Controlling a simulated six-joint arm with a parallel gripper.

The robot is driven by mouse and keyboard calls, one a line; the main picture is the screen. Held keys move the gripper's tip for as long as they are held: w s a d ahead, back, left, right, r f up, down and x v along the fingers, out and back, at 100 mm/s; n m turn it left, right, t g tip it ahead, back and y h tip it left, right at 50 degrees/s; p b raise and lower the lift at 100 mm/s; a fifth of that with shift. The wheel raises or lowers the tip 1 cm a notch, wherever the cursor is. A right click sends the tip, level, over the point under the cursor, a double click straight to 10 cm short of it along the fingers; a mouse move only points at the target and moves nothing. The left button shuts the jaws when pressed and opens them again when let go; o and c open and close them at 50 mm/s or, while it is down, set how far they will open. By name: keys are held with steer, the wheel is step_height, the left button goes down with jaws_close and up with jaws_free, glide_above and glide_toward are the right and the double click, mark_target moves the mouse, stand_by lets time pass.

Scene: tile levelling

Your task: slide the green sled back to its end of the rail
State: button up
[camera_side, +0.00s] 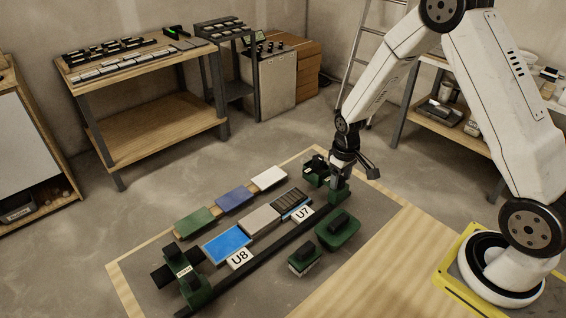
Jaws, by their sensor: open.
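A dark rail (262,255) runs diagonally along the front of the grey work mat. A green block with a dark crosspiece and a small pale label (184,271) stands at the rail's near left end. More green parts (318,169) stand at the far right end, beneath and beside my gripper. I cannot tell for certain which green part is the sled. My gripper (347,174) is open, pointing down over the far right green parts. It partly hides them, and I cannot tell whether it touches them.
A row of green, blue and white tiles (232,197) lies behind a blue tile (227,245), a grey tile and a dark ribbed piece. Tags U8 (239,259) and U7 (303,214) lie by the rail.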

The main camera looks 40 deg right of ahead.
steer(key=shift+r, duration=3.2)
steer(key=shift+s+a+r, duration=0.25)
steer(key=shift+a+r, duration=0.1)
steer(key=s+a+r+t, duration=0.1)
steer(key=s+a+r, duration=0.2)
steer(key=s+a, duration=0.1)
steer(key=s+a+r+t, duration=0.1)
steer(key=s+a+r, duration=0.1)
steer(key=s, duration=0.5)
steer(key=shift+s+a+r+t, duration=0.15)
steer(key=shift+a+r+t, duration=0.2)
steer(key=shift+a, duration=0.55)
